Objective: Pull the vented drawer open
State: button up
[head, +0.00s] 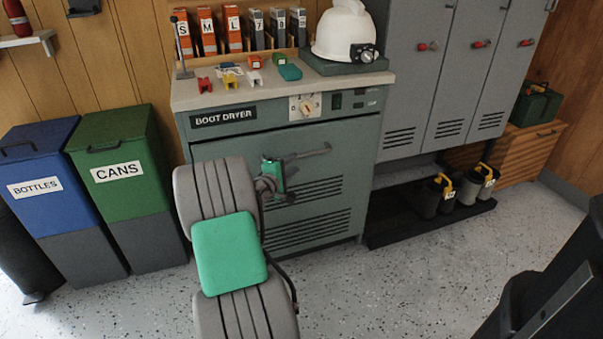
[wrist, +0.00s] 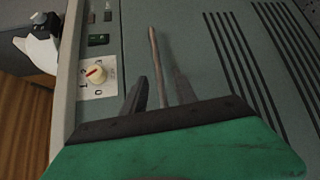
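The vented drawer (head: 343,178) is the grey-green front of the boot dryer, with dark slots in its lower part; it looks closed. Its slots (wrist: 248,50) show at right in the wrist view. A thin bar handle (head: 316,152) crosses its upper part and shows in the wrist view (wrist: 154,50). My gripper (head: 291,168) is at the handle's left part. In the wrist view my gripper (wrist: 158,92) has its dark fingers apart, one on each side of the bar, with small gaps visible. Whether the fingers touch the bar is unclear.
A dial (head: 305,105) sits above the drawer. The worktop (head: 210,98) holds a white helmet (head: 345,32), binders and small coloured items. Bins (head: 122,175) stand left, grey lockers (head: 455,75) right, with a low boot tray (head: 400,232). Speckled floor before the dryer is clear.

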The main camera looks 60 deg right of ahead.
aim_at(300, 156)
jog(key=d, duration=0.2)
jog(key=d+b, duration=0.1)
jog(key=d, duration=0.4)
jog(key=shift+d+f+b, duration=0.15)
jog(key=shift+f+b, duration=0.15)
jog(key=shift+f, duration=0.05)
jog(key=shift+c, duration=0.3)
grip_shut()
dwell(0.6)
